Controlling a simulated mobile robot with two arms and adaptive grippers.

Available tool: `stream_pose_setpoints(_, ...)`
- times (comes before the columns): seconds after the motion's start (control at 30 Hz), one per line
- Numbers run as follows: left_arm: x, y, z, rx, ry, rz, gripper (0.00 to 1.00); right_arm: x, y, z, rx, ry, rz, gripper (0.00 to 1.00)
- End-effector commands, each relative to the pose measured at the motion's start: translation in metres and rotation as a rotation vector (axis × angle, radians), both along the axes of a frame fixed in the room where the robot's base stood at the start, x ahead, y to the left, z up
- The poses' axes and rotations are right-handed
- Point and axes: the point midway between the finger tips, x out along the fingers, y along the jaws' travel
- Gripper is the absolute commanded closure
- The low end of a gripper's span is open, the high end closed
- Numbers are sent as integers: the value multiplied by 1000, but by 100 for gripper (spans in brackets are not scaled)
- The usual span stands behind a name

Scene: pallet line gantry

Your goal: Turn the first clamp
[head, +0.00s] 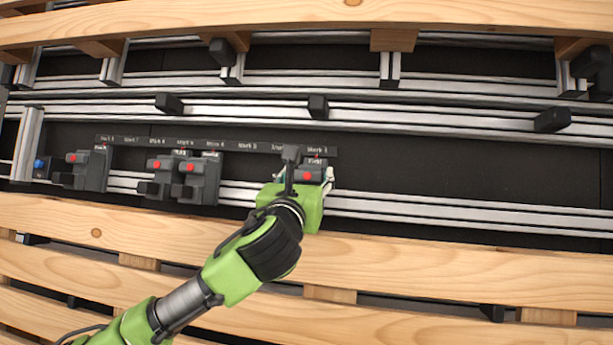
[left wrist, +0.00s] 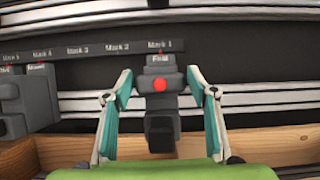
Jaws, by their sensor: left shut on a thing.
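The first clamp, a dark grey block with a red button and a small label on top (head: 309,172), sits on the metal rail (head: 430,207) below Mark 1. It also shows in the middle of the left wrist view (left wrist: 160,86), with a dark lever-like part (left wrist: 161,132) pointing down towards me. My left gripper (head: 304,182) is at this clamp, one finger on each side, and is shut on it. In the head view my wrist and the gripper body hide the clamp's lower part. My right gripper is in neither view.
A dark strip with mark labels (head: 240,146) runs above the rail. Several similar clamps (head: 200,178) stand further left, and a blue-ended part (head: 41,166) is at far left. Wooden slats (head: 450,265) cross below and above. The rail right of the first clamp is clear.

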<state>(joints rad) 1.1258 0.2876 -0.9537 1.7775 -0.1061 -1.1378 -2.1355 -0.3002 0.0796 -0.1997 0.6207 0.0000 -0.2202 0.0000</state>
Motion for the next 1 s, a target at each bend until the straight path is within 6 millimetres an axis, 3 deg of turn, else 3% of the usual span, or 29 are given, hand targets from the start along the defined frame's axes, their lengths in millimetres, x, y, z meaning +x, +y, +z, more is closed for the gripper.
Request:
stream_pose_setpoints(0.4,0,-2,3,-350,74,189,69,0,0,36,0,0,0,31)
stream_pose_setpoints(0.83,0,-1,-1,-415,84,224,69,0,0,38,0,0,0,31)
stream_pose_setpoints(0.87,0,-1,-1,-415,84,224,45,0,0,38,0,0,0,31)
stream_pose_setpoints(0.9,0,-1,-1,-415,84,224,35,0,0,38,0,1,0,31)
stream_pose_setpoints(1.0,0,0,-1,-414,83,224,31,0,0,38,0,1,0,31)
